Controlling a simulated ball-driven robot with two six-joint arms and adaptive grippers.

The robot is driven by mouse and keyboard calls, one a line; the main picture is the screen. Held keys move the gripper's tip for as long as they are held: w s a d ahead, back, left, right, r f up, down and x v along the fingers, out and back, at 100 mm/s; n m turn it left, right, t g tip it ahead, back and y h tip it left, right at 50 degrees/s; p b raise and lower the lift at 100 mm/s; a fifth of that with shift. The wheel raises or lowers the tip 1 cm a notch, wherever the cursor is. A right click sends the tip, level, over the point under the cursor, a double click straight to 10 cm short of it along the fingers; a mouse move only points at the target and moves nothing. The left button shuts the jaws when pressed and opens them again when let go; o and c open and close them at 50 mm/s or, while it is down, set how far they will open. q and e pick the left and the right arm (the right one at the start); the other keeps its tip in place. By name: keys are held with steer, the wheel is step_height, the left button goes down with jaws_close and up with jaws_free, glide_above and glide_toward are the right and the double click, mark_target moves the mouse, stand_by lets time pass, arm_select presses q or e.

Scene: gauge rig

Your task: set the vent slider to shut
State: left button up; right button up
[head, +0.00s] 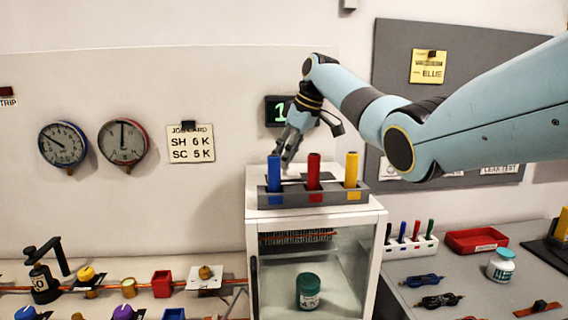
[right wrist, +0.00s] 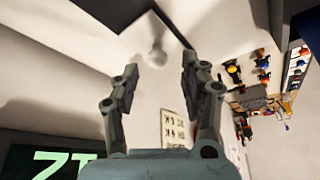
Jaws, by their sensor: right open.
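My right gripper (head: 287,160) reaches down behind the tray on top of the glass-fronted cabinet (head: 378,214). In the right wrist view my right gripper (right wrist: 160,66) is open, its two grey fingers spread. A small pale rounded knob (right wrist: 157,56) shows between and beyond the fingertips, near a dark edge; it looks like the vent slider's knob. I see no contact between knob and fingers. In the head view the tray and gripper hide the slider, so I cannot tell its setting. My left gripper is not in view.
A grey tray (head: 330,196) with blue (head: 273,172), red (head: 313,171) and yellow (head: 351,170) cylinders stands at the cabinet top's front, close to the gripper. A lit display (head: 279,111) is on the wall behind.

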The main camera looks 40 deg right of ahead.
steer(key=v, duration=0.9)
